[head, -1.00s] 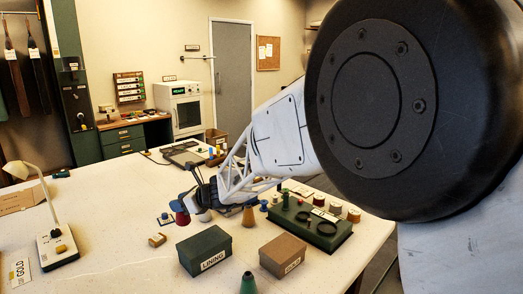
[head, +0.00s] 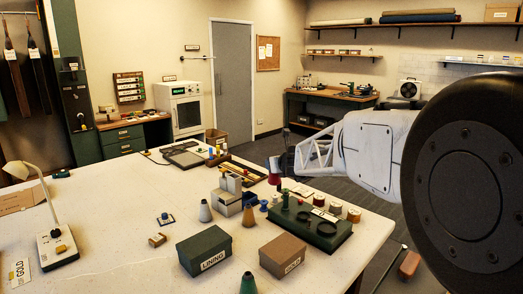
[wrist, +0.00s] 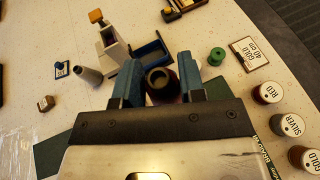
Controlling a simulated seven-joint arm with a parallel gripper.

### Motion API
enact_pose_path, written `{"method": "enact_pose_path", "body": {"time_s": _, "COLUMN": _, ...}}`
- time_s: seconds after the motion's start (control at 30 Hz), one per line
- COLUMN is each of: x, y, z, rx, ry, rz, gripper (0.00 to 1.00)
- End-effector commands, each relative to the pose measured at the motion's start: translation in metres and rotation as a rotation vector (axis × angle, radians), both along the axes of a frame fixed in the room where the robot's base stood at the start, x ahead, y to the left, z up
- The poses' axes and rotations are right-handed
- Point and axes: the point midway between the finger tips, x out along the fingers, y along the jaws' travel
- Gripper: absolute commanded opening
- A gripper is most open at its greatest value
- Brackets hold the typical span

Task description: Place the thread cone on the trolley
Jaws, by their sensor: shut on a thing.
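My gripper (head: 280,163) is shut on a dark red thread cone (head: 275,176) and holds it above the far right part of the table. In the wrist view the cone (wrist: 162,84) sits between the two blue fingers, seen from above with its dark round opening showing. A grey cone (head: 205,211), a brownish cone (head: 248,216) and a green cone (head: 248,284) stand apart on the table. I cannot identify a trolley in these frames.
A grey device with a blue tray (head: 230,196) stands left of the held cone. A green board (head: 318,233) with spools and rings lies to the right. The lining box (head: 205,250) and a brown box (head: 283,254) are nearer. Floor shows beyond the table's right edge.

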Motion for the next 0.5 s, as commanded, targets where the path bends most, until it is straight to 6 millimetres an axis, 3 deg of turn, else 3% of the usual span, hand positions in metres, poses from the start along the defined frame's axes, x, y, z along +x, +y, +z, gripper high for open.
{"method": "enact_pose_path", "body": {"time_s": 0.2, "x": 0.007, "y": -0.054, "z": -0.001, "rx": 0.000, "ry": 0.000, "rz": -0.135, "gripper": 0.12}}
{"method": "enact_pose_path", "body": {"time_s": 0.5, "x": 0.006, "y": -0.089, "z": -0.027, "rx": 0.002, "ry": -0.001, "rz": -0.267, "gripper": 0.12}}
